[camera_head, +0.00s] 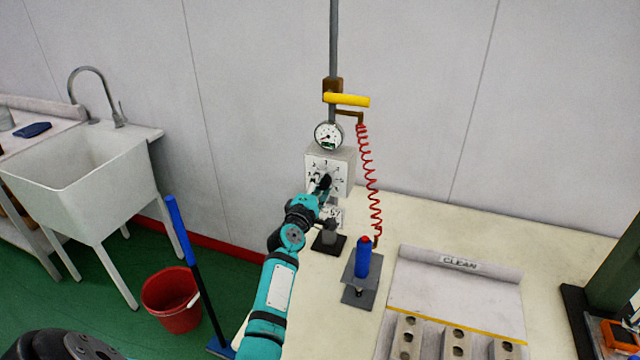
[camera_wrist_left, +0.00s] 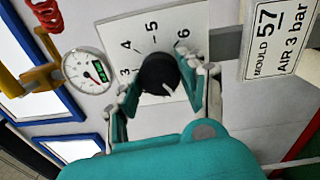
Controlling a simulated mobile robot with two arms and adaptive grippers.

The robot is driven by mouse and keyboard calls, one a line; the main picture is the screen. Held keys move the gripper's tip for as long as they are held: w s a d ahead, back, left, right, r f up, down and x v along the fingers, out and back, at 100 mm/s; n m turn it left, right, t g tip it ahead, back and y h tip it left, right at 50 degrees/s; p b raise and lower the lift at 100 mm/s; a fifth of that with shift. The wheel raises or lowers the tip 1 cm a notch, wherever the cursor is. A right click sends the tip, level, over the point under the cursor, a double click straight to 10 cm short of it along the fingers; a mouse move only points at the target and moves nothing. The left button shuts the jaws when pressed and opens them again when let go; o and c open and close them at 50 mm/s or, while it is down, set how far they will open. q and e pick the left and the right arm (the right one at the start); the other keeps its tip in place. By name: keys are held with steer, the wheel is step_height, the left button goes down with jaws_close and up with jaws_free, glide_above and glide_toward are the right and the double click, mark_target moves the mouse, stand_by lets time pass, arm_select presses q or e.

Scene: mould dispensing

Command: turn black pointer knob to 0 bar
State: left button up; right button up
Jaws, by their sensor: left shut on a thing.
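The black pointer knob (camera_wrist_left: 158,75) sits on a white dial plate (camera_wrist_left: 140,30) in the left wrist view, with 3, 4, 5 and 6 readable around it. Its white mark points to the lower right of that view, away from those numbers. The other numbers are hidden by my fingers. My left gripper (camera_wrist_left: 160,88) is shut on the knob, one finger on each side. In the head view my left gripper (camera_head: 325,185) reaches the front of the grey regulator box (camera_head: 343,160) and covers much of the knob. My right gripper is not in view.
A round gauge (camera_head: 328,135) stands above the box, with a yellow lever (camera_head: 346,100) and a coiled red hose (camera_head: 370,180). A blue-handled tool (camera_head: 362,258) stands on the bench to the right. A label (camera_wrist_left: 276,40) reads "MOULD 57 AIR 3 bar".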

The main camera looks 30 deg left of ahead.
arm_select(q)
steer(key=shift+n+p, duration=0.3)
steer(key=shift+n, duration=0.9)
steer(key=o, duration=1.2)
steer(key=shift+c, duration=0.2)
steer(key=shift+s+f, duration=0.1)
steer(key=shift+s, duration=0.1)
steer(key=v, duration=1.1)
steer(key=shift+s+d, duration=0.2)
steer(key=shift+s, duration=0.1)
